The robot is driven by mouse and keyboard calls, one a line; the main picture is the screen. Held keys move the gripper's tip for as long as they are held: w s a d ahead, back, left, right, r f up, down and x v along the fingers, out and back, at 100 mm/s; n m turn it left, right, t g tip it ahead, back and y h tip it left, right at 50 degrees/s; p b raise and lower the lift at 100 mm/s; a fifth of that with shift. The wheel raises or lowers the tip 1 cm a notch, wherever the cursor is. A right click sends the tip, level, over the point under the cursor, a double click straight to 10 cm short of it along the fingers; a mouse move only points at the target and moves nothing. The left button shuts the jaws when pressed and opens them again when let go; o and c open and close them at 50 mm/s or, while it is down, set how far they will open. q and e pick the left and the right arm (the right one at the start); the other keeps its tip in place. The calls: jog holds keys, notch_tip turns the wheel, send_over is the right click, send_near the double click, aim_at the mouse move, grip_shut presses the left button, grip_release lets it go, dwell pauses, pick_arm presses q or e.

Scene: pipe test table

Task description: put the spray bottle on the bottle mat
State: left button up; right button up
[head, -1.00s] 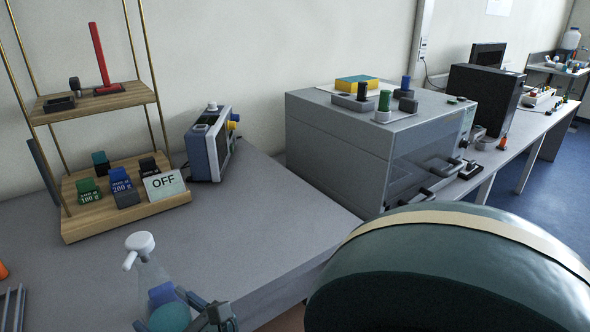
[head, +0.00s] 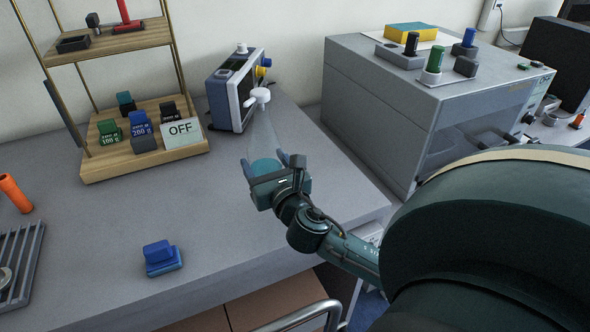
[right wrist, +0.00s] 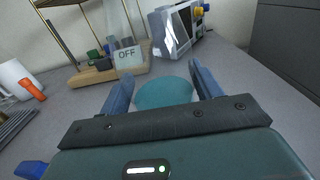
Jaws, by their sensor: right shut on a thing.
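The spray bottle (head: 262,130) has a white spray head, a clear tapering body and teal contents low down. My right gripper (head: 266,166) is shut around its lower part, over the grey table right of the middle. The bottle looks about upright; I cannot tell whether its base touches the table. In the right wrist view the teal contents (right wrist: 163,92) show between the two blue-grey fingers, and the clear upper body is hard to see. I cannot make out a bottle mat in either view. My left gripper is not in view.
Behind the bottle stands a grey-blue instrument (head: 233,90). A wooden shelf (head: 130,165) with weights and an OFF sign is to its left. A large grey box (head: 385,105) stands to the right. A blue block (head: 162,257) and a rack (head: 20,262) are in front and left.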

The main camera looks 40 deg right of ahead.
jog(key=w+d+r+m+g+h, duration=0.1)
jog(key=w+d+r+m+h, duration=0.2)
jog(key=d, duration=0.6)
jog(key=shift+n+h, duration=0.3)
jog(key=shift+d+f+b, duration=0.2)
jog(key=shift+f+b, duration=0.15)
jog(key=shift+f, duration=1.15)
jog(key=shift+d+f+b, duration=0.25)
jog(key=shift+f+b, duration=0.1)
jog(key=shift+f, duration=1.15)
jog(key=shift+d+f+b, duration=0.2)
jog(key=shift+f+b, duration=0.15)
jog(key=shift+f, duration=1.15)
jog(key=o, duration=0.9)
jog(key=shift+f, duration=0.3)
jog(key=o, duration=0.5)
jog(key=shift+r, duration=0.1)
